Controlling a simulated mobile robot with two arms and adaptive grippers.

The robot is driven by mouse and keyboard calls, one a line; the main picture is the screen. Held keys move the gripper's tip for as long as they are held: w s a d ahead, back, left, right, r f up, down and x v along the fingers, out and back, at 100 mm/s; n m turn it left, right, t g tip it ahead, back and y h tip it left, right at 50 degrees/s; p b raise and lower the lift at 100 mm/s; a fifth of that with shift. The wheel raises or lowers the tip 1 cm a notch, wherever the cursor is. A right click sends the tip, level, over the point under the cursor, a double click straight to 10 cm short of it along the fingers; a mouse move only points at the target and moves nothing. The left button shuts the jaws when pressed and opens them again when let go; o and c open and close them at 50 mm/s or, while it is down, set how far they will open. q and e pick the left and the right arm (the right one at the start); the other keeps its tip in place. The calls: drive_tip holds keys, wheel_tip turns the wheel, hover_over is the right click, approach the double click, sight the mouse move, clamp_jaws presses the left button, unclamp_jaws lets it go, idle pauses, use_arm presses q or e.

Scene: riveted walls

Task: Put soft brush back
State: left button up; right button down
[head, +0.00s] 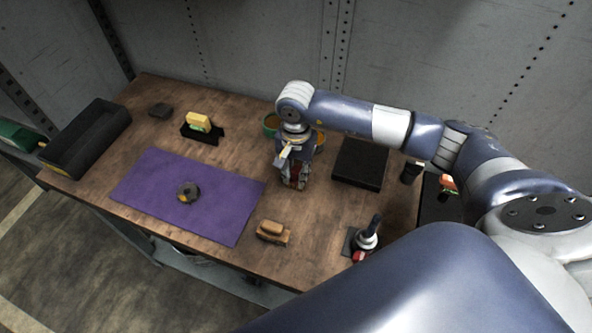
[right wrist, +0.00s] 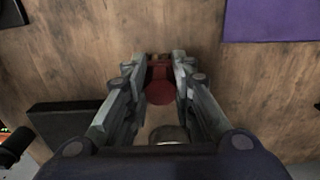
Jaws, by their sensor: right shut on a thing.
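My right gripper (head: 294,184) points down over the middle of the wooden table, shut on a small red thing (right wrist: 160,88). In the right wrist view this red thing has a round end and sits between the two fingers. The fingers hide much of it, and I cannot tell surely whether it is the soft brush. A tan-brown, block-like thing (head: 271,230) that may be a brush lies near the front edge, apart from the gripper. My left gripper is not in view.
A purple mat (head: 225,203) bears a dark round thing (head: 188,191). A black flat block (head: 360,163) is right of the gripper. A stand with a dark handle (head: 371,229) is at the front right. A black tray (head: 214,137) holds a yellow thing. A black bin (head: 92,128) is far left.

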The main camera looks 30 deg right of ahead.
sight(296, 172)
drive_tip(key=shift+f, duration=0.2)
drive_tip(key=c, duration=1.5)
unclamp_jaws()
drive_tip(key=shift+r, duration=0.1)
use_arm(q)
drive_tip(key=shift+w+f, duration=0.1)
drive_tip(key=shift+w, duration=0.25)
use_arm(e)
drive_tip(key=shift+o, duration=0.7)
drive_tip(key=shift+r, duration=0.15)
drive_tip(key=shift+w+r, duration=0.1)
drive_tip(key=shift+r, duration=0.1)
use_arm(q)
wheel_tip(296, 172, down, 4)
drive_tip(key=b, duration=0.3)
drive_tip(key=shift+b, duration=0.4)
use_arm(e)
wheel_tip(296, 172, up, 12)
drive_tip(key=shift+f, duration=0.2)
